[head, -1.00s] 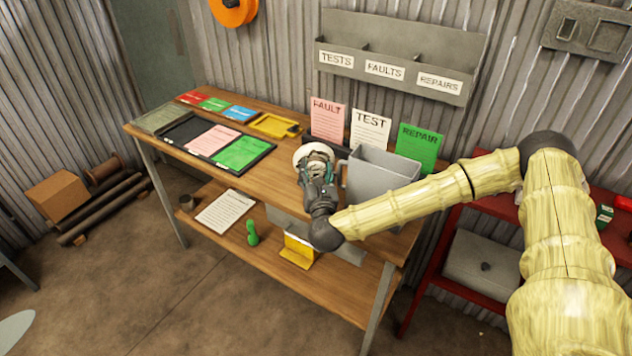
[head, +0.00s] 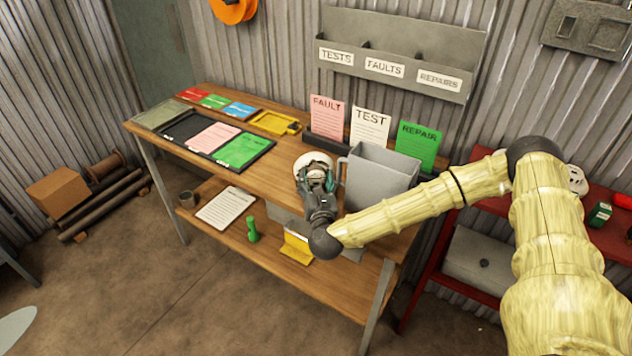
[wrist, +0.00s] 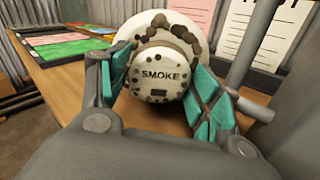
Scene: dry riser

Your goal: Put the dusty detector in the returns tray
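The dusty detector (wrist: 160,75) is a white round smoke detector with brown blotches and the word SMOKE on its face. The detector shows in the head view (head: 313,160) over the bench, left of the grey bin. Its wide base faces away from my gripper. No tray is readably marked as returns; a shallow yellow tray (head: 275,123) lies farther back on the bench.
The grey bin (head: 380,180) stands close to the right of my gripper. A black tray (head: 178,132) with pink and green cards is at the left of the wooden bench (head: 270,180). Upright cards stand behind. Another whitish round object (head: 577,180) sits on the red shelf.

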